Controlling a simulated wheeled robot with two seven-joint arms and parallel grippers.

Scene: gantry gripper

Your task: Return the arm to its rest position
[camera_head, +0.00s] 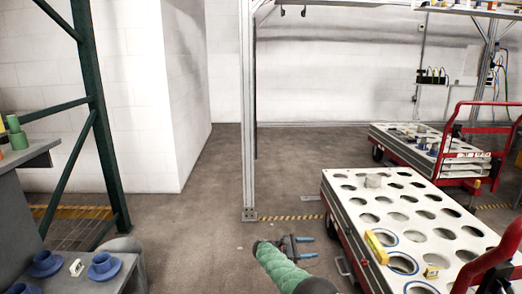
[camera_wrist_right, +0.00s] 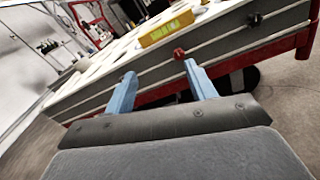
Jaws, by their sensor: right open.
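My right gripper (camera_head: 305,247) is at the lower middle of the head view, at the end of my green-wrapped arm. Its two blue fingers are apart with nothing between them. In the right wrist view the open fingers (camera_wrist_right: 158,70) point toward the side of a cart (camera_wrist_right: 140,62), apparently short of it. In the head view the gripper is over the floor, left of the white-topped cart (camera_head: 352,207) with round holes. My left gripper is not in view.
A yellow block (camera_head: 376,248) lies on the near cart. A second cart (camera_head: 398,137) stands behind. A grey frame post (camera_head: 248,110) rises beyond my gripper. At left are a green rack post (camera_head: 98,110) and a table with blue parts (camera_head: 103,267). Floor between is clear.

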